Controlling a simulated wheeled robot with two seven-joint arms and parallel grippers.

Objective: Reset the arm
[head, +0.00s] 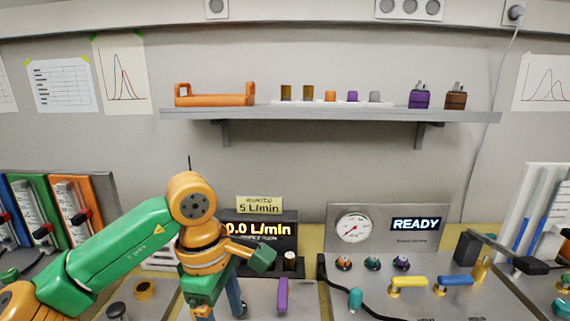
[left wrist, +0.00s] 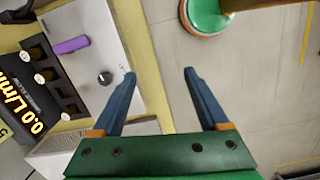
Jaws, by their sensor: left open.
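My left arm, green and orange, comes in from the left in the head view and bends down in front of the flow display (head: 258,230). Its gripper (head: 219,309) points downward near the lower edge, partly cut off. In the left wrist view the two blue fingers of the left gripper (left wrist: 159,76) are spread apart with nothing between them. They are over the bench edge and floor, apart from the purple handle (left wrist: 70,45) on the metal panel. My right gripper is in neither view.
A wall shelf (head: 330,113) holds an orange rack (head: 215,98), several small caps and two bottles. Right of the arm stand a gauge panel (head: 388,226) reading READY and a metal panel with yellow (head: 409,282) and blue (head: 456,281) levers. Colored modules stand at left.

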